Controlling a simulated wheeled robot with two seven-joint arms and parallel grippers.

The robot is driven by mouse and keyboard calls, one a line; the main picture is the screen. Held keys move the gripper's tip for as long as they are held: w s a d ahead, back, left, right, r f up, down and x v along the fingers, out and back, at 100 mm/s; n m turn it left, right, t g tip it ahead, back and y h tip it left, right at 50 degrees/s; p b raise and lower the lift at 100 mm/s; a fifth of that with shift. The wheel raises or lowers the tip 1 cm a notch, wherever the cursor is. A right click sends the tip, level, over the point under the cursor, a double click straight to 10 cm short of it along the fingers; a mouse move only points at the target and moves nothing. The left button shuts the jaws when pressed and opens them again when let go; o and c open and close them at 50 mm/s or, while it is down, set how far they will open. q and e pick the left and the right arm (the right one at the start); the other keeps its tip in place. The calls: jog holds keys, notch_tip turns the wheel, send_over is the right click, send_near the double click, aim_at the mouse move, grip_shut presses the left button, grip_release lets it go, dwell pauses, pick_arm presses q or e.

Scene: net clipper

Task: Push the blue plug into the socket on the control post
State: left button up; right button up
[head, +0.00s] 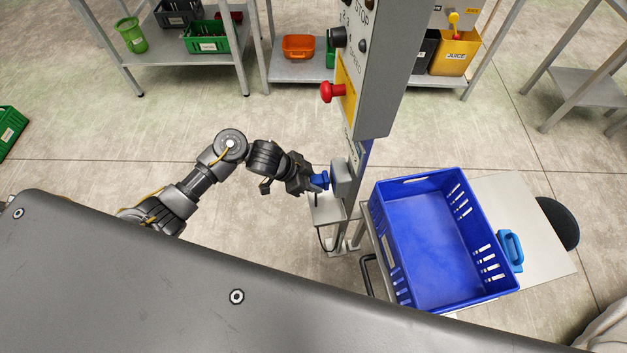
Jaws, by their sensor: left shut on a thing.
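The blue plug (320,180) is held in my left gripper (311,182), which is shut on it. The plug points right, toward the grey socket box (341,178) on the control post (367,110). The plug's front end is at or very close to the box's left face; I cannot tell whether it is touching or partly in. The socket opening itself is hidden from this angle. My right gripper is not in view.
A small grey shelf (326,210) sits on the post below the plug. A red mushroom button (332,92) sticks out above it. An empty blue crate (440,245) stands on a table to the right. Metal shelves (185,68) stand behind.

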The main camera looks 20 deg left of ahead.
pick_arm(q)
jog(key=shift+r+p, duration=0.1)
jog(key=shift+p, duration=0.25)
jog(key=shift+w+d, duration=0.25)
jog(key=shift+d, duration=0.2)
dwell(0.6)
jog(key=o, duration=1.1)
jog(key=p+v, duration=0.2)
jog(key=v, duration=0.8)
jog(key=shift+s+a+r, duration=0.1)
jog(key=shift+a+r, duration=0.15)
